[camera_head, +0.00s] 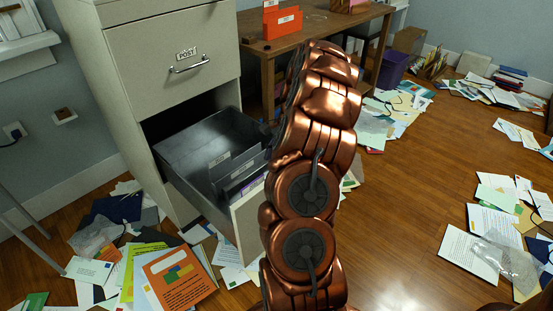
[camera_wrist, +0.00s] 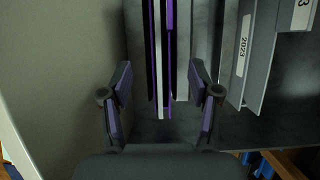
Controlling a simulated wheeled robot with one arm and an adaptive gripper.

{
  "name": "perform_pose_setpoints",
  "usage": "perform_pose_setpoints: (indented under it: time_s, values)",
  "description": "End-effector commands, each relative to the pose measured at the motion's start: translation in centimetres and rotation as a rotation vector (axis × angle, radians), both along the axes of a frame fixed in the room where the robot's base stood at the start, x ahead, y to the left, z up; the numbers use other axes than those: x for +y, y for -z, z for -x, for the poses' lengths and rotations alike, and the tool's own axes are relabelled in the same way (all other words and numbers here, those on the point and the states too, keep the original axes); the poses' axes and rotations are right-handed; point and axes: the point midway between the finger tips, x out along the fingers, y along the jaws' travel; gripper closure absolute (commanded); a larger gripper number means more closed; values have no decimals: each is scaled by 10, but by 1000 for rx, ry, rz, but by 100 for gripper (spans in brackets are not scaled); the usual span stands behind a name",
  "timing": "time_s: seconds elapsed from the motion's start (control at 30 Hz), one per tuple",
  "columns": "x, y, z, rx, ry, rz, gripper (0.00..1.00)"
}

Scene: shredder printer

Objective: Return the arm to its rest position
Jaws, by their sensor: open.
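My copper-coloured arm (camera_head: 310,150) rises through the middle of the head view, in front of the open drawer's right side. My gripper (camera_wrist: 161,78) shows in the wrist view, with its two purple-padded fingers spread apart. Thin purple and white folders or files (camera_wrist: 160,50) stand upright between and ahead of the fingers, apart from both. The gripper is over or inside the open drawer (camera_head: 198,143); its exact depth is hard to tell. In the head view the gripper is hidden behind my arm.
The drawer sticks out of a grey filing cabinet (camera_head: 165,60). Dividers labelled 2023 (camera_wrist: 258,60) stand right of the gripper. A wooden desk (camera_head: 325,25) with an orange file holder (camera_head: 283,22) is behind. Papers (camera_head: 175,280) litter the floor; bare floor (camera_head: 410,190) lies at right.

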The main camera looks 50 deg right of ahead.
Motion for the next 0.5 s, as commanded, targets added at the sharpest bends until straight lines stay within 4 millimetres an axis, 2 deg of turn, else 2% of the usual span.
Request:
perform_pose_setpoints:
  time_s: [0.37,0.5]
  values:
    - [2,-3,-1,-2,-7,0,38]
    - [24,-30,-7,-20,-77,3,38]
